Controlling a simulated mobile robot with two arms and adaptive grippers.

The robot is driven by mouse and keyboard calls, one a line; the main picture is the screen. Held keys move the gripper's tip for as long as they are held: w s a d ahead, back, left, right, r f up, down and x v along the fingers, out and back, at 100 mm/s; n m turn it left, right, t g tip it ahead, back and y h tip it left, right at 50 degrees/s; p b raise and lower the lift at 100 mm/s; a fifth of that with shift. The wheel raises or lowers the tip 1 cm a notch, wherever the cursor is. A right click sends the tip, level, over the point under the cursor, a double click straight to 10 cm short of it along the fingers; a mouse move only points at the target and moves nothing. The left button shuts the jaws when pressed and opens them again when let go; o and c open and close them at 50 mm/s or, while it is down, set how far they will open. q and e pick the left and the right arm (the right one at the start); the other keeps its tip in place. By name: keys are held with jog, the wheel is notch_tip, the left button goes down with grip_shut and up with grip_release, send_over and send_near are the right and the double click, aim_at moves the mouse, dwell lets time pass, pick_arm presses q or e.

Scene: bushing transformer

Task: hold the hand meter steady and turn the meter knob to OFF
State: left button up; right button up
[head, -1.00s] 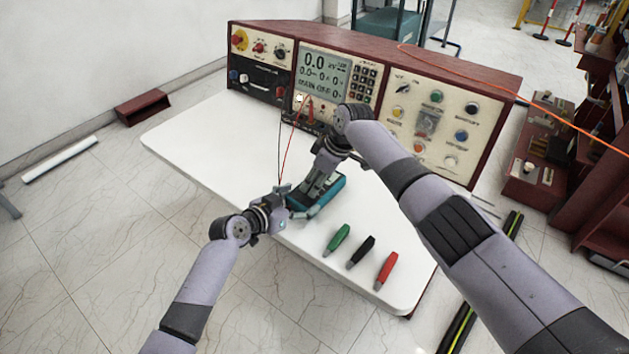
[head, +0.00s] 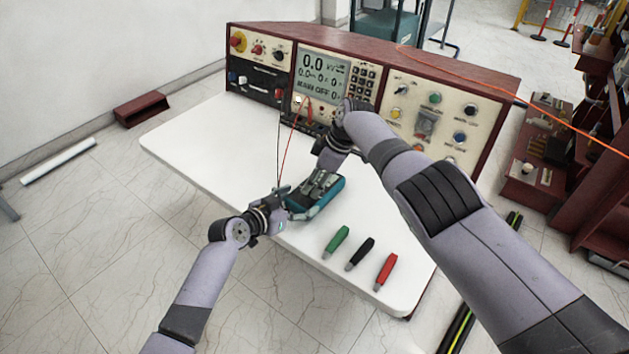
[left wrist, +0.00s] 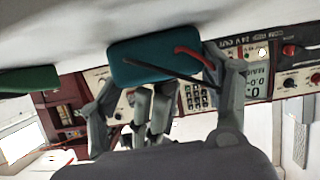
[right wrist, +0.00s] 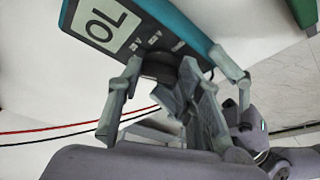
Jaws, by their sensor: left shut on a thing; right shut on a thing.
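The teal hand meter (head: 330,197) lies near the front edge of the white table. Its end with red and black leads shows in the left wrist view (left wrist: 140,64). My left gripper (head: 285,203) is shut on the meter at its lead end. My right gripper (head: 319,184) comes down over the meter's face. In the right wrist view its fingers (right wrist: 186,84) are shut on the dark round meter knob (right wrist: 189,70). The meter display (right wrist: 100,27) reads OL. The knob's pointer is hidden by the fingers.
Green (head: 336,241), black (head: 360,253) and red (head: 385,271) clips lie in a row on the table to the right of the meter. The instrument console (head: 385,52) stands behind. The left part of the tabletop (head: 205,145) is clear.

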jog(key=shift+w+d, duration=0.2)
jog(key=shift+d, duration=0.05)
jog(key=o, duration=1.2)
jog(key=shift+s+a, duration=0.15)
jog(key=shift+a, duration=0.05)
jog(key=shift+c, duration=0.2)
jog(key=shift+r, duration=0.15)
jog(key=v, duration=1.1)
jog(key=shift+d+r, duration=0.25)
jog(key=shift+r, duration=0.05)
jog(key=shift+s, duration=0.15)
jog(key=shift+c, duration=0.5)
